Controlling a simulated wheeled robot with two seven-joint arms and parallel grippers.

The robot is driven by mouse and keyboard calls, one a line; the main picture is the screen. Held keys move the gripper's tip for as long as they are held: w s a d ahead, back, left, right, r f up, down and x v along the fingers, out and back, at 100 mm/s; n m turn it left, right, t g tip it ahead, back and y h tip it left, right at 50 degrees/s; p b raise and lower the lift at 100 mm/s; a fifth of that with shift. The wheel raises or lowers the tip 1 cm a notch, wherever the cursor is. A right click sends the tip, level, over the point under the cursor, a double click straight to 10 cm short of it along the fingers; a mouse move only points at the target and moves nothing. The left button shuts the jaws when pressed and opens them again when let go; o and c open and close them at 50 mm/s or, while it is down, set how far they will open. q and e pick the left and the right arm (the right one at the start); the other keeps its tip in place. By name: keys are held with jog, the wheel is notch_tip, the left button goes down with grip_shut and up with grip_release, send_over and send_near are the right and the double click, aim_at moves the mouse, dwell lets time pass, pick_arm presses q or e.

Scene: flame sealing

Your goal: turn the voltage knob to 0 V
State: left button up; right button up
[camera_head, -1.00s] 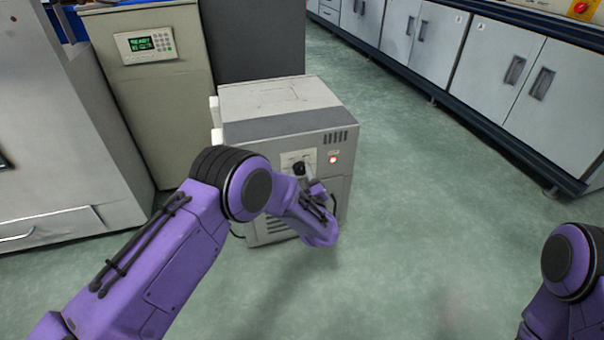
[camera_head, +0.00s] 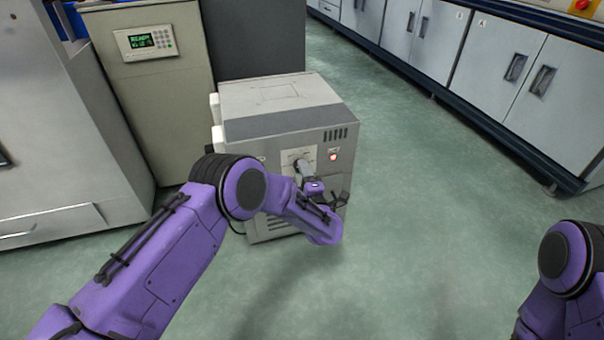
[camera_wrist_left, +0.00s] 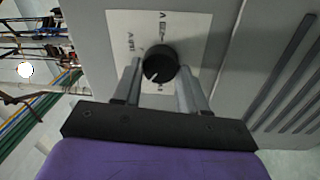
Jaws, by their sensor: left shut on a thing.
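The voltage knob (camera_wrist_left: 160,66) is a round black dial with a white pointer mark on the front of a grey box. A light label plate (camera_wrist_left: 185,28) with printed voltage marks lies behind it; the marks are too small to read fully. In the left wrist view my left gripper (camera_wrist_left: 158,80) has its two fingers on either side of the knob, shut on it. In the head view my left gripper (camera_head: 302,168) reaches the box front and hides the knob. My right gripper is out of view; only part of my right arm shows at the lower right.
The grey box (camera_head: 290,110) stands on the green floor, with a lit red switch (camera_head: 333,156) right of the knob. A beige cabinet with a keypad (camera_head: 147,43) stands behind left. Coloured cables (camera_wrist_left: 50,115) show left in the wrist view. Floor right of the box is clear.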

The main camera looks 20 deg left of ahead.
pick_arm(q)
jog(key=shift+f+n+g+y+b, duration=0.1)
jog(key=shift+n+g+y+b, duration=0.1)
jog(key=shift+n, duration=1.75)
jog(key=shift+f+n+g+y+b, duration=0.1)
jog(key=shift+n+g+b, duration=0.1)
jog(key=shift+n, duration=1.75)
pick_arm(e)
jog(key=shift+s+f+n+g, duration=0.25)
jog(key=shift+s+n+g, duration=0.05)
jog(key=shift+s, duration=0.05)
pick_arm(q)
jog(key=o, duration=1)
jog(key=shift+r, duration=0.1)
jog(key=shift+o, duration=0.2)
jog(key=p+v, duration=0.3)
jog(key=v, duration=0.7)
jog(key=shift+s+d+p, duration=0.15)
jog(key=shift+d+p, duration=0.1)
jog(key=shift+p, duration=0.15)
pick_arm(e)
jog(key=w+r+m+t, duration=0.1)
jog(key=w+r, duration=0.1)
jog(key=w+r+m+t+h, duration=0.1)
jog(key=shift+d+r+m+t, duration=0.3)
